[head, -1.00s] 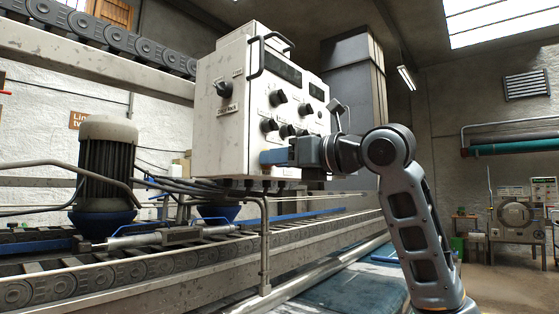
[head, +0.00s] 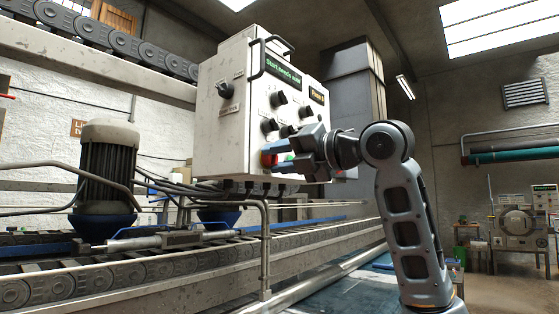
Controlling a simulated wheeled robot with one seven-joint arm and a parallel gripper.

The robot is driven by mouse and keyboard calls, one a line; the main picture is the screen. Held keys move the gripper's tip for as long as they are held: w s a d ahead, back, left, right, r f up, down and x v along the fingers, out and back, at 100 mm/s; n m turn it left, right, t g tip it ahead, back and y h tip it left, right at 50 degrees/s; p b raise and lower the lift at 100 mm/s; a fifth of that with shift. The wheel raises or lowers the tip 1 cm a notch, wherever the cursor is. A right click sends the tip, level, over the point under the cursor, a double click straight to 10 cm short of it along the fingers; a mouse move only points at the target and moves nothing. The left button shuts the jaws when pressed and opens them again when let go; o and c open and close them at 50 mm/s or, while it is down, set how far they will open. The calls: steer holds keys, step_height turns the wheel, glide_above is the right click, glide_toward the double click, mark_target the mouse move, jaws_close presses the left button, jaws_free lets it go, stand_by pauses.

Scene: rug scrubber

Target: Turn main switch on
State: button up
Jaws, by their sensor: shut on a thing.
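The white control box (head: 222,135) stands left of my arm, above the conveyor. A black rotary switch (head: 225,90) is on its left side, with small labels around it; I cannot read which is the main switch. The front panel has several black knobs and a lit green display (head: 283,69). My gripper (head: 276,156) is at the lower part of the front panel, its fingers spread one above the other and shut on a control there. A red button (head: 268,159) and a green one (head: 289,157) show at the fingertips; the held part is mostly hidden.
A handle bar (head: 263,55) sticks out at the box's upper front edge. A motor (head: 106,165) and the conveyor (head: 150,262) lie to the left and below. A metal post (head: 265,250) stands under the box. Open floor lies to the right.

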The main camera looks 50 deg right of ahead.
steer(key=m, duration=0.5)
steer(key=shift+m, duration=0.3)
stand_by(0.4)
steer(key=o, duration=1)
steer(key=shift+o, duration=0.2)
steer(key=s, duration=0.7)
steer(key=shift+s+b, duration=0.35)
steer(key=shift+s, duration=0.05)
steer(key=shift+d, duration=0.15)
